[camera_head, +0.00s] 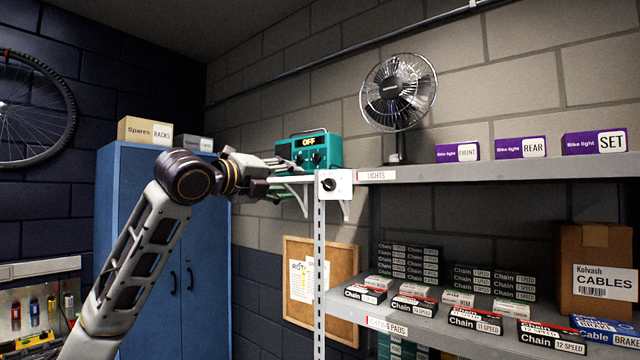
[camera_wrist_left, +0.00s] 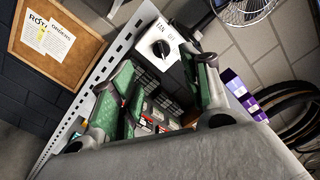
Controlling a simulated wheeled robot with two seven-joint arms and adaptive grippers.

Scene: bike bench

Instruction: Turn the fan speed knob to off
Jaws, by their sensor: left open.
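The fan speed knob (camera_head: 329,185) is a round black dial on a white box (camera_head: 344,178) at the left end of the upper shelf. In the left wrist view the knob (camera_wrist_left: 161,48) shows on the white box's face (camera_wrist_left: 176,32), below printed lettering that includes "FAN". Its exact setting is too small to tell. My left gripper (camera_head: 287,180) is open and empty, just left of the box. In the left wrist view its green-padded fingers (camera_wrist_left: 165,80) stand apart, with the knob beyond the gap between them, not touched. My right gripper is not in view.
The desk fan (camera_head: 398,92) stands on the upper shelf (camera_head: 480,172), right of the box. A teal device (camera_head: 322,150) reading "OFF" sits behind the gripper. A perforated post (camera_head: 319,250) runs down below the box. Chain boxes (camera_head: 475,321) fill the lower shelf.

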